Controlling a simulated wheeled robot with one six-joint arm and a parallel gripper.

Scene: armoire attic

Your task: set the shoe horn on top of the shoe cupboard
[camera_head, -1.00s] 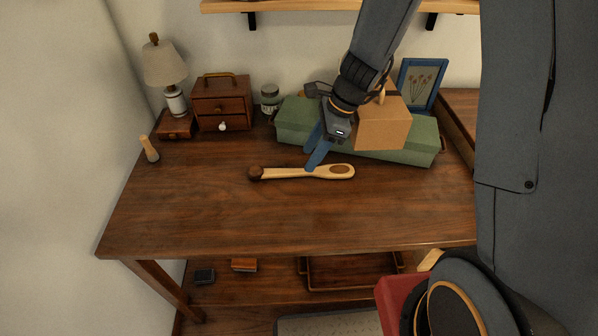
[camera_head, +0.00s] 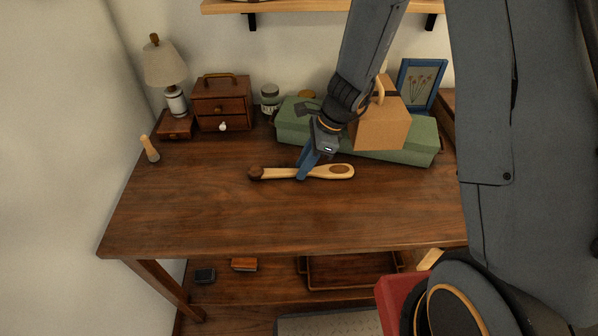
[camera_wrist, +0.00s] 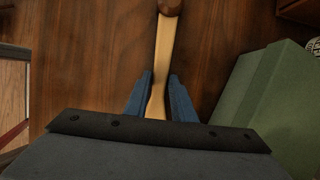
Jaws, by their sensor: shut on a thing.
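The shoe horn (camera_head: 270,173) is a long pale wooden piece with a dark knob at its left end and a brown oval at its right end. It lies flat on the dark wooden table (camera_head: 220,215). My gripper (camera_head: 303,174) reaches down over its middle and is shut on it. In the wrist view the shoe horn (camera_wrist: 164,60) runs between the two blue fingers of my gripper (camera_wrist: 159,98), its dark knob at the top edge. I cannot tell which piece of furniture is the shoe cupboard.
A long green box (camera_head: 400,151) with a cardboard box (camera_head: 382,128) on it stands just behind my gripper. A blue picture frame (camera_head: 421,84), a jar (camera_head: 269,97), a small drawer chest (camera_head: 222,103) and a lamp (camera_head: 165,66) stand at the back. The table's front is clear.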

